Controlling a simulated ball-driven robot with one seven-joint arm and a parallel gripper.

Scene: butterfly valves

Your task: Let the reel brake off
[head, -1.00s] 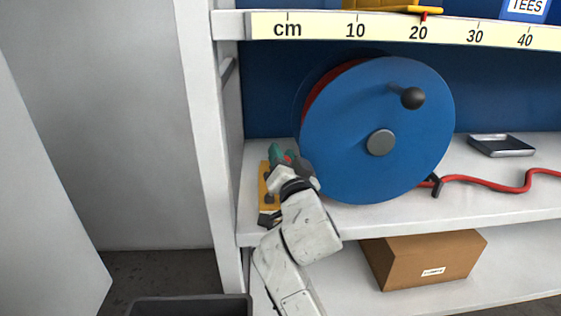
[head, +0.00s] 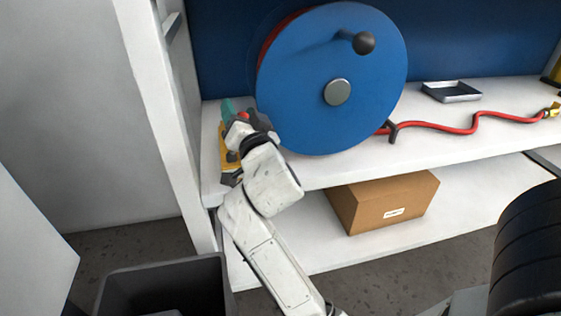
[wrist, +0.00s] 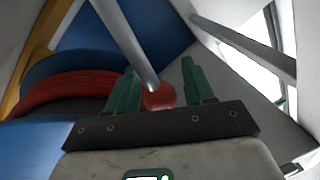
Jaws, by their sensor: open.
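The blue reel (head: 310,105) with red hose wound behind its disc stands on the white shelf. A yellow bracket (head: 226,160) sits at its left, partly hidden by my arm. A red knob (head: 243,116) shows there beside my gripper (head: 230,108). In the wrist view the red knob (wrist: 158,97) lies at the end of a grey rod (wrist: 126,45), between the two green fingers of my gripper (wrist: 158,70). The fingers are apart, with gaps visible beside the knob. Whether either finger touches it cannot be told. The reel also shows in the wrist view (wrist: 30,145).
A white upright post (head: 160,110) stands close left of my gripper. A red hose (head: 435,127) and a grey tray (head: 451,91) lie on the shelf at right. A cardboard box (head: 382,203) sits on the lower shelf. A dark bin (head: 120,290) stands lower left.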

